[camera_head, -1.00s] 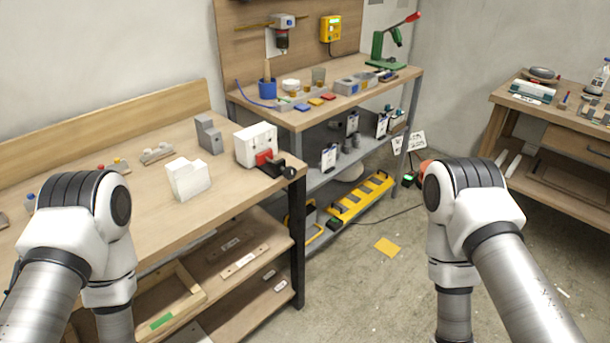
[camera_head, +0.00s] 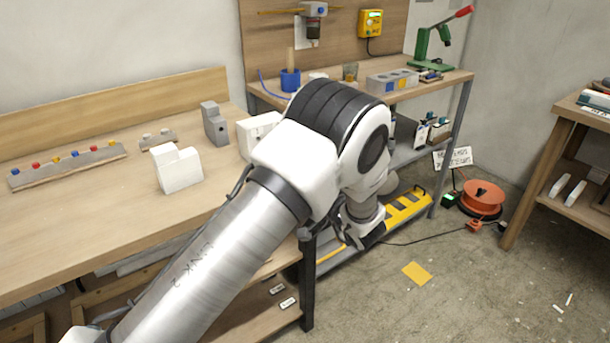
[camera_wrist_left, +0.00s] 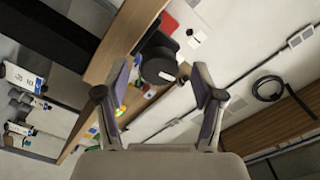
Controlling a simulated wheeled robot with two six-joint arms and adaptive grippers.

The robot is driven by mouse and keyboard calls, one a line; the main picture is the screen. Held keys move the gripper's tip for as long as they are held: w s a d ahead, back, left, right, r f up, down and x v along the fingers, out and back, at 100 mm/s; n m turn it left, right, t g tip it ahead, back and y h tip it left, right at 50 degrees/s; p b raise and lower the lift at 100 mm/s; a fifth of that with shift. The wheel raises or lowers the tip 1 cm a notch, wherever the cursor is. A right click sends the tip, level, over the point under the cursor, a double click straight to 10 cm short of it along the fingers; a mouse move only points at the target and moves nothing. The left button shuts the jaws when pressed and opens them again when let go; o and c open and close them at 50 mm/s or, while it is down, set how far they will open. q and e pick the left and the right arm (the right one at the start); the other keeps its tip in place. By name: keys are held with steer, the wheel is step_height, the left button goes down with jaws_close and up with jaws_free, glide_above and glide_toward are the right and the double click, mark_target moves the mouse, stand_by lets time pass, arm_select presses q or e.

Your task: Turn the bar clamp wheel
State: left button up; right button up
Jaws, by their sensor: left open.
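The bar clamp shows in the left wrist view as a red part (camera_wrist_left: 169,22) at the bench edge with a dark bar beside it. Its round black wheel (camera_wrist_left: 158,69) faces me. My left gripper (camera_wrist_left: 160,78) is open, with its two fingers on either side of the wheel in the picture. I cannot tell how far the wheel lies beyond the fingertips; no contact shows. In the head view my left arm covers the clamp, the wheel and the gripper. My right gripper is not in view.
A white block (camera_head: 176,169), a grey stepped block (camera_head: 214,124) and a rail with coloured knobs (camera_head: 68,165) stand on the wooden bench (camera_head: 105,225). A second bench (camera_head: 435,84) with a shelf stands behind. An orange cable reel (camera_head: 482,198) is on the floor.

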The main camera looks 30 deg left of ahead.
arm_select(q)
steer(key=shift+x, duration=1.05)
steer(key=c, duration=1.1)
steer(key=shift+c, duration=0.2)
steer(key=shift+n, duration=0.4)
